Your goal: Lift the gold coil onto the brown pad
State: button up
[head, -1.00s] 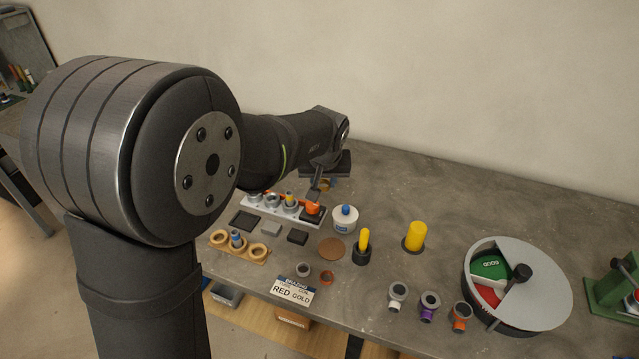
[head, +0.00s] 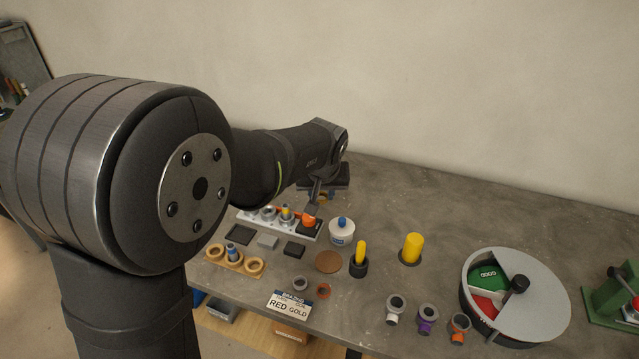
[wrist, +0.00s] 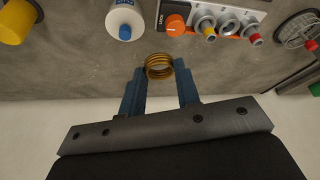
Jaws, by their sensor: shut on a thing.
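The gold coil (wrist: 158,67) is a small ring of stacked turns, between the two blue fingers of my gripper (wrist: 160,82) in the wrist view. The fingers are shut on it. In the head view the coil (head: 324,197) shows only in part behind my gripper (head: 316,203), at the back of the bench. I cannot tell whether it touches the bench. The brown pad (head: 328,262) is a flat round disc in front of the white bottle, with nothing on it. It is out of the wrist view.
A white bottle with blue cap (head: 342,232) and a station with an orange knob (head: 309,221) stand between the coil and the pad. A yellow-handled tool in a dark holder (head: 359,262) is right of the pad. Dark blocks (head: 294,249) lie left. The back right bench is clear.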

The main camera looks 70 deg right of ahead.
send_over(329, 260)
jog(key=a, duration=0.1)
jog(key=f, duration=1)
jog(key=shift+s+a+f, duration=0.2)
jog(key=shift+s+f, duration=0.05)
jog(key=shift+f, duration=2.4)
jog(key=shift+f, duration=0.1)
jog(key=shift+f, duration=0.4)
jog(key=o, duration=1.2)
jog(key=shift+r, duration=0.2)
jog(key=shift+r, duration=0.55)
